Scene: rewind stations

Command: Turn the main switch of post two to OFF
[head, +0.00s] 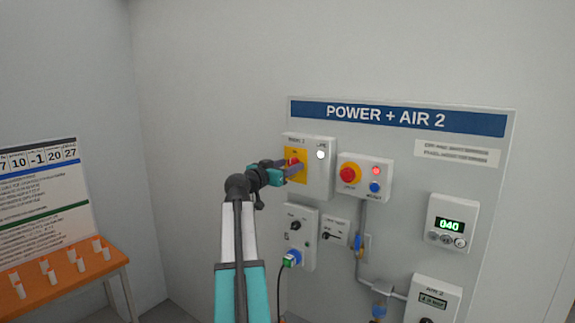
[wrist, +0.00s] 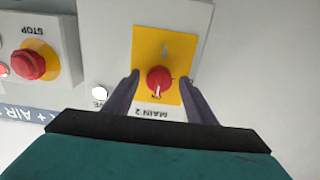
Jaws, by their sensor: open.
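The main switch of post two is a red rotary knob (wrist: 159,79) on a yellow plate (wrist: 143,50), on a light grey box (head: 315,178) lettered MAIN 2. In the upside-down wrist view, the knob's white mark points down, toward the MAIN 2 lettering. My gripper (wrist: 160,76) is open, with one dark finger on each side of the knob. I cannot tell whether either finger touches it. In the head view my gripper (head: 296,169) is in front of the yellow plate and partly hides the knob.
A white lamp (head: 320,155) is lit beside the switch. A red stop button (head: 349,173) is close on the right. A lower box (head: 297,240) with a plug hangs below, and a display unit (head: 452,226) reads 040. An orange table (head: 60,283) stands left.

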